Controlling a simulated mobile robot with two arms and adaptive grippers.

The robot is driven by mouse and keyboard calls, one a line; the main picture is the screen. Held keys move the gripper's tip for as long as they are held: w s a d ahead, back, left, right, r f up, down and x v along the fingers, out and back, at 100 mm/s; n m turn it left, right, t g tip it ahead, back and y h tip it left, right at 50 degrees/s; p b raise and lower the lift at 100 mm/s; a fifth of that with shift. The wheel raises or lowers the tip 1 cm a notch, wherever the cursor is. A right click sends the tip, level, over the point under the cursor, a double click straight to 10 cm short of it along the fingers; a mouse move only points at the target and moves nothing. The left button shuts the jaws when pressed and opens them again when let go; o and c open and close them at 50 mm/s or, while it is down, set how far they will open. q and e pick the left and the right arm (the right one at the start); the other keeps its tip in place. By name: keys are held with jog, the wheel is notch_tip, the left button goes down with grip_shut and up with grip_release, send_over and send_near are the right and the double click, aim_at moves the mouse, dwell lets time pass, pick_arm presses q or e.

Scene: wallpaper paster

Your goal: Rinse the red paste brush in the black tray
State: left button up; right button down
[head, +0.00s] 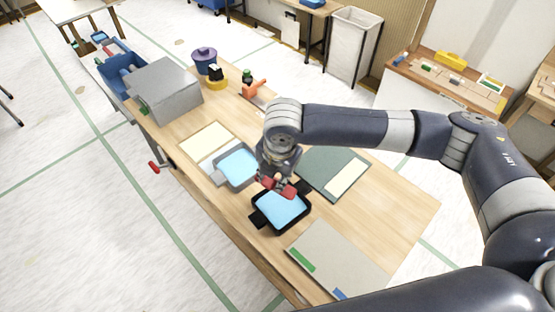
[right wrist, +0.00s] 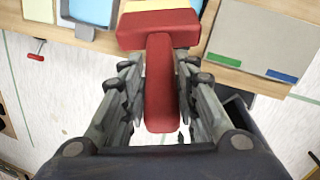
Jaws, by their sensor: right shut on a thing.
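The black tray (head: 263,221) sits on the wooden table with light blue water in it. My right gripper (head: 278,176) is above the tray's far edge, shut on the red paste brush (head: 284,186). In the right wrist view the red handle (right wrist: 159,90) lies between the two fingers (right wrist: 160,95), with the wide red brush head beyond them and a pale strip at its far side. In the head view the brush overlaps the tray's far rim; whether it touches the water I cannot tell. My left gripper is not in view.
A grey tray (head: 222,180) with blue water stands just left of the black one. A dark green board (head: 318,167) lies behind, and a grey board (head: 335,265) lies nearer. A metal box (head: 166,90) and an orange tool (head: 254,89) are farther back.

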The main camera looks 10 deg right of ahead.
jog(key=shift+d+r+m, duration=0.3)
jog(key=shift+d+r, duration=0.1)
jog(key=shift+r, duration=0.15)
jog(key=b+x, duration=0.4)
jog(key=s+b+x, duration=0.1)
jog(key=b, duration=0.1)
jog(key=shift+w+d+f, duration=0.1)
jog(key=shift+f, duration=0.4)
jog(key=shift+s+b+x, duration=0.25)
jog(key=shift+b+x, duration=0.15)
jog(key=shift+x, duration=0.8)
jog(key=shift+f, duration=0.1)
jog(key=shift+f, duration=0.1)
jog(key=shift+s+x, duration=0.25)
jog(key=shift+x, duration=1.05)
jog(key=shift+d+f, duration=0.1)
jog(key=shift+f, duration=0.05)
jog(key=shift+a, duration=0.3)
